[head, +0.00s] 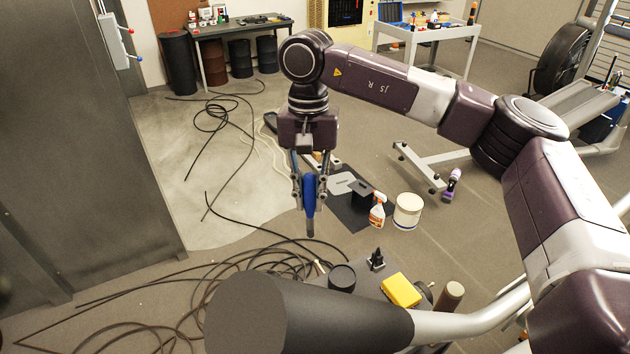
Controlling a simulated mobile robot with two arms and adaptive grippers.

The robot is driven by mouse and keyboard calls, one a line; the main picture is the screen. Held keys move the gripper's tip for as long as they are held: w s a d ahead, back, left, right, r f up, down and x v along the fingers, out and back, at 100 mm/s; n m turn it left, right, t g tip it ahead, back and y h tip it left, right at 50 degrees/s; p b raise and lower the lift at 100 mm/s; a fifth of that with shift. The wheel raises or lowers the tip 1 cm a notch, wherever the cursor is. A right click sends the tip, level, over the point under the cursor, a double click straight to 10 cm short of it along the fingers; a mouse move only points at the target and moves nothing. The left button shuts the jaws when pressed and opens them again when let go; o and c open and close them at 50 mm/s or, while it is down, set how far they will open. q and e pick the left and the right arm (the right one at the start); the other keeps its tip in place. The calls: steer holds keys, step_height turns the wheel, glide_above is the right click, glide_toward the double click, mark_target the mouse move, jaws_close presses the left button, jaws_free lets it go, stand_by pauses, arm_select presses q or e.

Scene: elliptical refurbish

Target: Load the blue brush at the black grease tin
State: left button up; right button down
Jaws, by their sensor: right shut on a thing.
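My right gripper (310,184) points down near the middle of the head view, shut on the blue brush (309,205). The brush hangs upright, its dark tip lowest and clear of any surface in the picture. A round black tin (342,278), which looks like the grease tin, sits below and to the right of the brush tip, on a dark surface. Its lower part is partly hidden by a large dark cylinder in front. I cannot make out its contents. My left gripper is not in view.
A yellow block (400,290) and a small black pointed item (376,260) are beside the tin. The large dark cylinder (300,318) with a silver tube is in front. A spray bottle (377,212) and white tub (407,211) stand behind. Black cables (190,285) cover the left floor.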

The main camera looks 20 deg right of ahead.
mark_target(311, 205)
steer(key=f+m, duration=0.1)
steer(key=f+m+p, duration=0.1)
steer(key=m, duration=0.1)
steer(key=w+f+m+p, duration=0.1)
steer(key=m, duration=0.1)
steer(key=shift+d+f+g+y, duration=0.2)
steer(key=shift+d+g+y, duration=0.1)
steer(key=shift+y, duration=0.1)
steer(key=s+d+f+m+t+y+p, duration=0.1)
steer(key=d+f+m+p, duration=0.1)
steer(key=d+f+m, duration=0.3)
steer(key=s+d+f+m+t+y+p, duration=0.1)
steer(key=d+f+m+t, duration=0.1)
steer(key=d+f+m, duration=0.4)
steer(key=shift+s+f+m+y+p, duration=0.2)
steer(key=shift+f+m+y+p, duration=0.15)
steer(key=shift+f+m, duration=2.1)
steer(key=shift+d+f+n, duration=0.1)
steer(key=shift+f+n, duration=0.35)
steer(key=shift+f+b, duration=0.6)
steer(key=shift+f, duration=0.05)
steer(key=shift+s+f+b, duration=0.1)
steer(key=shift+s+b, duration=0.05)
steer(key=shift+b, duration=0.15)
